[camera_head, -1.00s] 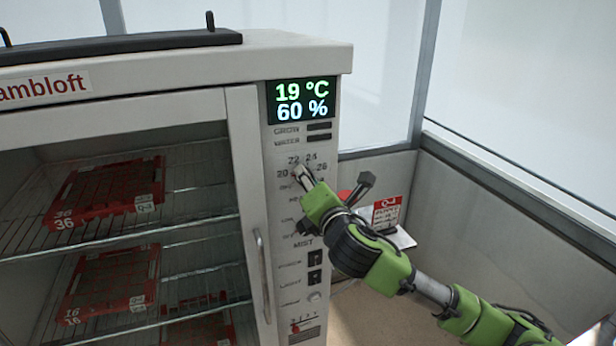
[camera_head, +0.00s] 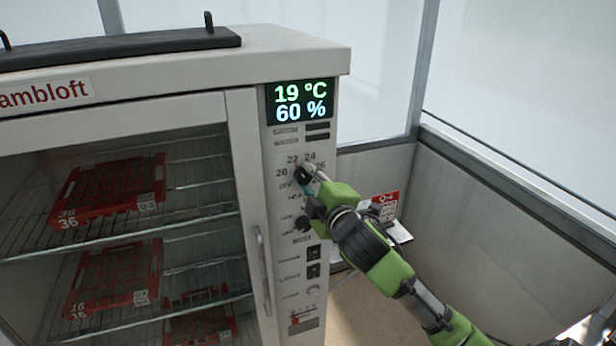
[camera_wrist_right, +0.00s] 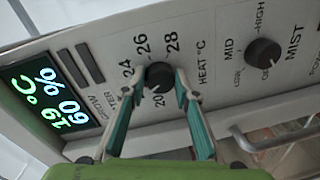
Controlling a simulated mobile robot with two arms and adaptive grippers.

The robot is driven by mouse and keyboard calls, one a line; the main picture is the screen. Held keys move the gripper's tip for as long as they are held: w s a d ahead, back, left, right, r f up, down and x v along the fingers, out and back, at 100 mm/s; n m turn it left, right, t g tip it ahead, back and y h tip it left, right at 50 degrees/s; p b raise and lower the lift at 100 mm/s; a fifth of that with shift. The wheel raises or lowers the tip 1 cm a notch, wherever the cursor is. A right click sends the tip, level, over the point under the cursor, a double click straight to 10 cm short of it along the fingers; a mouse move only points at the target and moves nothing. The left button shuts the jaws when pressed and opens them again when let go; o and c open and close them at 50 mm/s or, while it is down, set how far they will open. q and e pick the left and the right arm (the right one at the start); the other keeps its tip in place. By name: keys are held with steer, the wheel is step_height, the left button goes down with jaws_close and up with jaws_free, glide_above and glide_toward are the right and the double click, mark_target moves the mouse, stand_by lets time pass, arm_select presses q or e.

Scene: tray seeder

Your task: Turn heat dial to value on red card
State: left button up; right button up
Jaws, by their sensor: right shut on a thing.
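The round black heat dial (camera_wrist_right: 158,76) sits on the white control panel under printed numbers 20 to 28. In the right wrist view my right gripper (camera_wrist_right: 163,78) has a fingertip on each side of the dial and is shut on it. In the head view the dial (camera_head: 302,174) is partly covered by the gripper (camera_head: 308,173). I cannot tell exactly which number its pointer faces. The red and white card (camera_head: 388,203) shows behind my right arm, partly hidden, its text too small to read. The display (camera_head: 301,101) reads 19 °C and 60 %. My left gripper is out of view.
The mist dial (camera_wrist_right: 262,54) is beside the heat dial, with switches (camera_head: 313,262) lower on the panel. The cabinet door handle (camera_head: 263,270) is left of the panel. Red trays (camera_head: 108,190) lie on wire shelves inside. Open space lies right of the cabinet.

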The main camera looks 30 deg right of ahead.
steer(key=m+p, duration=0.1)
steer(key=m, duration=0.3)
steer(key=shift+y, duration=0.3)
steer(key=m+p, duration=0.1)
steer(key=m, duration=0.2)
steer(key=shift+f+m, duration=0.1)
steer(key=shift+m, duration=0.3)
steer(key=m+t+p, duration=0.1)
steer(key=m+p, duration=0.1)
steer(key=m, duration=0.4)
steer(key=shift+f+m+p, duration=0.1)
steer(key=shift+m+p, duration=0.3)
steer(key=m+p, duration=0.1)
steer(key=m, duration=0.2)
steer(key=shift+a+m, duration=0.1)
steer(key=shift+m, duration=0.3)
steer(key=m+p, duration=0.1)
steer(key=m, duration=0.3)
steer(key=shift+a+m+t+p, duration=0.1)
steer(key=shift+m+t+p, duration=0.2)
steer(key=m+p, duration=0.1)
steer(key=m, duration=0.3)
steer(key=shift+w+a+m, duration=0.1)
steer(key=shift+m, duration=0.2)
steer(key=shift+f+m+h+p, duration=0.1)
steer(key=shift+m+h+p, duration=0.25)
steer(key=shift+m, duration=1.25)
